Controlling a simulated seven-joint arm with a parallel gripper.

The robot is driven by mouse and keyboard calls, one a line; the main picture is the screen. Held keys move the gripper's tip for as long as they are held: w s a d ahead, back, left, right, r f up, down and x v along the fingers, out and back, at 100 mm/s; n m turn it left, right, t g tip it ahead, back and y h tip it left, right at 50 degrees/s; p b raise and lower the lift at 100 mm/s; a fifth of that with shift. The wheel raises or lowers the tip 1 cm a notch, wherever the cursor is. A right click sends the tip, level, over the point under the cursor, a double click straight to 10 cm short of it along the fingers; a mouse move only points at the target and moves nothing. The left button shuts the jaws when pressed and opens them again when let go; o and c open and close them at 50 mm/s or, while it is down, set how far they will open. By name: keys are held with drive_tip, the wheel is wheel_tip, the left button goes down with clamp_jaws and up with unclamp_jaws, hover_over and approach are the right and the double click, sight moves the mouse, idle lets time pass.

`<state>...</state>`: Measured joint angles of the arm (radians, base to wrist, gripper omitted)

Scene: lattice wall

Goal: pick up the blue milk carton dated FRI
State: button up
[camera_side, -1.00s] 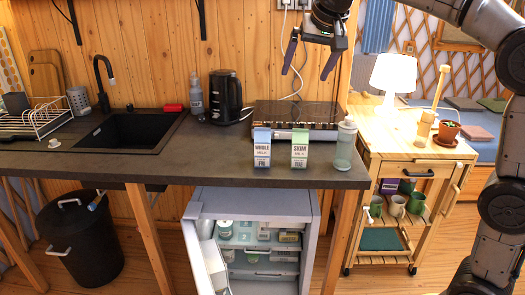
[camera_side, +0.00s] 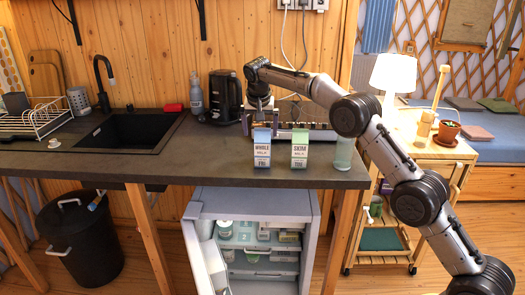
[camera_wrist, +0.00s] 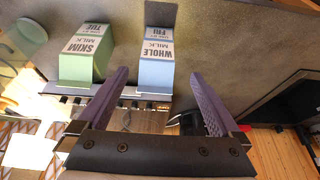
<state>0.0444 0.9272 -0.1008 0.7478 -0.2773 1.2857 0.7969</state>
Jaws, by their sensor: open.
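The blue milk carton (camera_side: 262,148), labelled WHOLE MILK and FRI, stands upright near the counter's front edge. It also shows in the wrist view (camera_wrist: 155,70), just past my fingertips. A green carton (camera_side: 299,149), labelled SKIM MILK, stands right of it; in the wrist view (camera_wrist: 82,66) it reads TUE and lies left of the blue one. My gripper (camera_side: 261,124) is just behind and above the blue carton, partly hidden by it. In the wrist view my gripper (camera_wrist: 160,76) is open and empty, its purple fingers apart and lined up with the blue carton between them.
A clear greenish bottle (camera_side: 344,153) stands right of the green carton. A stove-like unit (camera_side: 312,130) lies behind the cartons. The counter (camera_side: 205,160) left of the blue carton is clear.

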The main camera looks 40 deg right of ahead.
sight(261, 141)
drive_tip(key=x, duration=0.5)
drive_tip(key=shift+d+f, duration=0.1)
drive_tip(key=shift+f, duration=0.15)
drive_tip(key=shift+d+x, duration=0.15)
drive_tip(key=shift+x, duration=1.15)
drive_tip(key=shift+d+x, duration=0.15)
drive_tip(key=shift+x, duration=1.1)
drive_tip(key=shift+w+r, duration=0.15)
drive_tip(key=c, duration=1.6)
drive_tip(key=shift+r, duration=0.15)
